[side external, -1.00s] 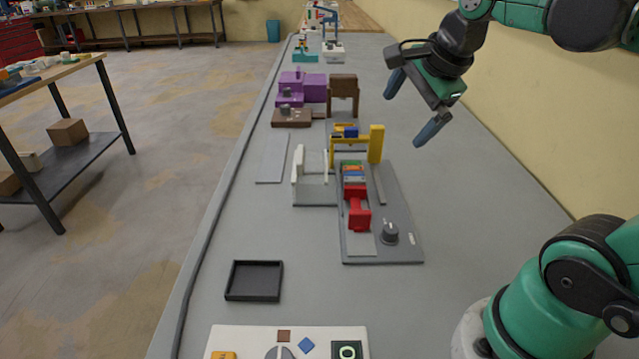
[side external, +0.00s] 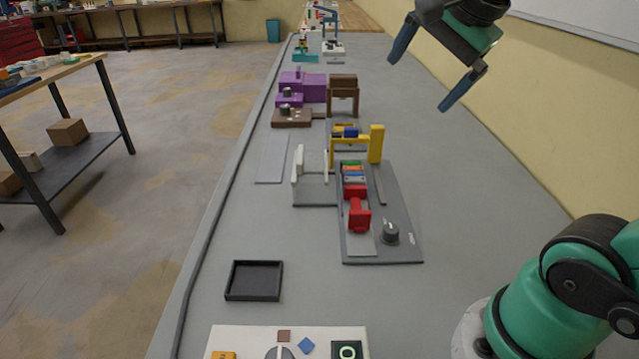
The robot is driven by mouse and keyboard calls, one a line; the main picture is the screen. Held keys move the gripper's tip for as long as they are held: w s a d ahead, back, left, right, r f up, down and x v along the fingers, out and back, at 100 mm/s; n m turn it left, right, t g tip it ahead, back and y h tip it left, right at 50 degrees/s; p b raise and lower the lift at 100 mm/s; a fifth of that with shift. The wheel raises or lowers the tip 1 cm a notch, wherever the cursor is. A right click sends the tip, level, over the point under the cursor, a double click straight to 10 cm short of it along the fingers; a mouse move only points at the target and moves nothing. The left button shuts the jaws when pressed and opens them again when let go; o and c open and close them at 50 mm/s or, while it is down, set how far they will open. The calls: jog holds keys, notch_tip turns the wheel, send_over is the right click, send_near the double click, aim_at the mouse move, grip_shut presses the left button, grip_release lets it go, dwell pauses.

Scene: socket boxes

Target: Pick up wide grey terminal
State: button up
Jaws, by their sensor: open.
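My gripper (side external: 418,84) is open and empty, high above the right side of the bench, with its two blue fingers spread wide. It is above and to the right of a grey board (side external: 401,205). The board carries a row of small coloured blocks (side external: 354,170) in green, orange and blue, with a red piece (side external: 359,217) in front of them and a dark grey knob (side external: 391,232) at right. I cannot tell which small part is the wide grey terminal; the pieces in the row are too small to make out.
A yellow arch (side external: 376,144) stands at the board's far end. A white-and-grey fixture (side external: 315,190) is at its left. A black tray (side external: 254,281) and a white panel (side external: 235,341) lie nearer. Purple boxes (side external: 314,88) and a brown stand (side external: 343,84) are farther back. The bench right of the board is clear.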

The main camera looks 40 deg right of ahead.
notch_tip(320, 180, down, 6)
jog(key=w+a+n, duration=0.2)
jog(key=w+n, duration=0.1)
jog(key=n, duration=0.4)
jog(key=shift+a+t+y, duration=0.2)
jog(key=shift+t+y, duration=0.1)
jog(key=a+f+n, duration=0.1)
jog(key=f+n, duration=0.1)
jog(key=n, duration=0.1)
jog(key=a+f+n, duration=0.1)
jog(key=f+n, duration=0.2)
jog(key=n, duration=0.1)
jog(key=a+f+n+y, duration=0.1)
jog(key=f+n, duration=0.2)
jog(key=n, duration=0.1)
jog(key=shift+w+a+t, duration=0.1)
jog(key=shift+a+t, duration=0.3)
jog(key=shift+c, duration=0.4)
